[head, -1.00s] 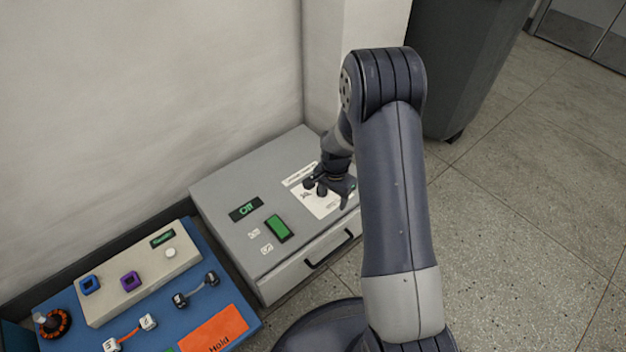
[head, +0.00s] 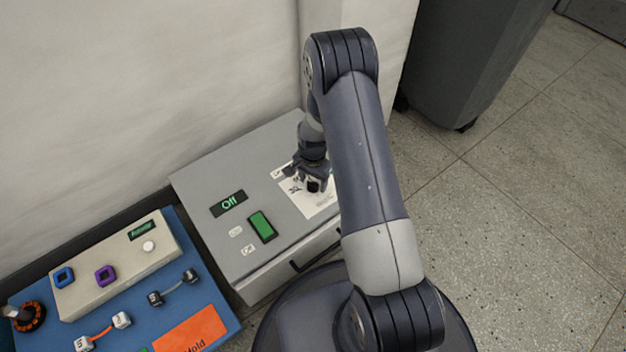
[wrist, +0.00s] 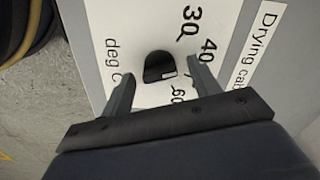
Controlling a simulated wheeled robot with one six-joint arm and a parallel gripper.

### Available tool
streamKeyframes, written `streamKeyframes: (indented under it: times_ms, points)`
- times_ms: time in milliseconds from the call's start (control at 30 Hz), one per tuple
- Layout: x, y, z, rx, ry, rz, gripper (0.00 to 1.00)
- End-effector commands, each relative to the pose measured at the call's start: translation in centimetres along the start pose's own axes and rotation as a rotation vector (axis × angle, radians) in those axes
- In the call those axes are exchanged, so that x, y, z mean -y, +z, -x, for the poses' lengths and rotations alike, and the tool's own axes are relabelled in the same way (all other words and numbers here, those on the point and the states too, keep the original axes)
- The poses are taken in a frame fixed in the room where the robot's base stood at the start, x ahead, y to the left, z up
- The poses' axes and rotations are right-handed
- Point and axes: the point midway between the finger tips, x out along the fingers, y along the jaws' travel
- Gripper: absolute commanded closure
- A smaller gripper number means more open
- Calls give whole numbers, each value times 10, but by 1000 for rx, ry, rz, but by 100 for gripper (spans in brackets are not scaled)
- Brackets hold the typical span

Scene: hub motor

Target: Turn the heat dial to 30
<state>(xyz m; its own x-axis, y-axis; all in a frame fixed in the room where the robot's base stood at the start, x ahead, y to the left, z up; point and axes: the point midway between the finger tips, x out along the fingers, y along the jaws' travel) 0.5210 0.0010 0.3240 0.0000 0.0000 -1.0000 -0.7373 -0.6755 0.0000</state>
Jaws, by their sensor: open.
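The heat dial (wrist: 159,66) is a small black knob on a white scale plate (wrist: 135,25) marked 30, 40, 60 and "deg C" in the wrist view. My gripper (wrist: 157,70) is open, with one finger on each side of the dial; I cannot tell if either touches it. A light mark on the dial's edge faces toward the 40 to 60 side. In the head view my gripper (head: 312,184) is over the plate on the grey drying cabinet (head: 200,185), and the dial is hard to make out behind it.
The cabinet has a display (head: 229,203) reading "Off" and a green switch (head: 262,226). A blue bench (head: 205,285) with small parts stands at the left. A wall is behind, a dark bin (head: 460,70) at the upper right. The floor at the right is clear.

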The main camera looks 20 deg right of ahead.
Motion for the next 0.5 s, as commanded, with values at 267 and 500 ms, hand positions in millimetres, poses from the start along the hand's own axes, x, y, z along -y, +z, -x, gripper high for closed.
streamKeyframes:
  times_ms: [267, 500]
  points:
    - [0, 0, 0, 0, 0, 0, 61]
    - [0, 0, 0, 0, 0, 0, 80]
